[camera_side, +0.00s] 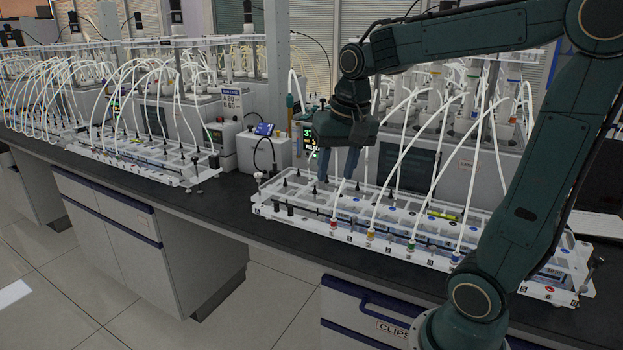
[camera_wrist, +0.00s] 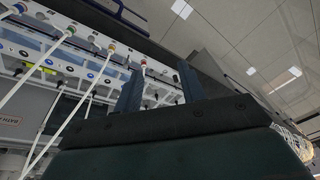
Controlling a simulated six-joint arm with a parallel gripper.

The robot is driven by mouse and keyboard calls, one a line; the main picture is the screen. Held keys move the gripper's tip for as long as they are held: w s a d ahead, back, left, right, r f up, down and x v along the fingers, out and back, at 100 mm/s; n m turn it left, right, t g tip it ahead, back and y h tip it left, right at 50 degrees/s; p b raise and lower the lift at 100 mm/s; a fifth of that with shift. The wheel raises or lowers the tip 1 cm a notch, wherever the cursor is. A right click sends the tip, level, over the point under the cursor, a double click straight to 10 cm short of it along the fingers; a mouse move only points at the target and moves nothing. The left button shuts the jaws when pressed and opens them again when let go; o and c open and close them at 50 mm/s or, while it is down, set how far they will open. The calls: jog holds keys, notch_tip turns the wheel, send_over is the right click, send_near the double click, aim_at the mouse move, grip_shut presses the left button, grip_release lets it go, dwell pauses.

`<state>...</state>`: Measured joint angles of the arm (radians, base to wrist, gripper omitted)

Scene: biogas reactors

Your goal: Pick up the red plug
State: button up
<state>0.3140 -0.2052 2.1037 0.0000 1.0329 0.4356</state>
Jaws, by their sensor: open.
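The red plug (camera_side: 333,224) sits on the front edge of the white rack (camera_side: 290,216), with a white tube rising from it. It also shows in the wrist view (camera_wrist: 143,61), small, near the tip of the left finger. My gripper (camera_side: 338,178) hangs above the left part of the rack with its fingers pointing down. It is open and nothing shows between its fingers (camera_wrist: 160,70). The fingertips appear apart from the plug, higher up and farther back. The plug's lower end is hidden in the rack.
A yellow-orange plug (camera_side: 370,234), a green plug (camera_side: 411,246) and a blue plug (camera_side: 455,257) stand to the right along the same edge, each with a white tube. Several black fittings fill the rack's left end. Reactor boxes (camera_side: 408,165) stand behind.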

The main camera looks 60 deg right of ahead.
jog(key=w+d+f+m+g, duration=0.1)
jog(key=w+d+f+m, duration=0.1)
jog(key=d, duration=0.3)
jog(key=w+d+f+m+g, duration=0.1)
jog(key=w+d+f+m, duration=0.2)
jog(key=d, duration=0.3)
jog(key=shift+w+d+m+y, duration=0.15)
jog(key=shift+d+m+y, duration=0.2)
jog(key=shift+m, duration=0.35)
jog(key=shift+a, duration=0.15)
send_over(334, 219)
jog(key=shift+a+f, duration=0.15)
jog(key=shift+f, duration=4.15)
jog(key=shift+f, duration=0.1)
jog(key=shift+f, duration=2.5)
jog(key=shift+c, duration=0.2)
grip_shut()
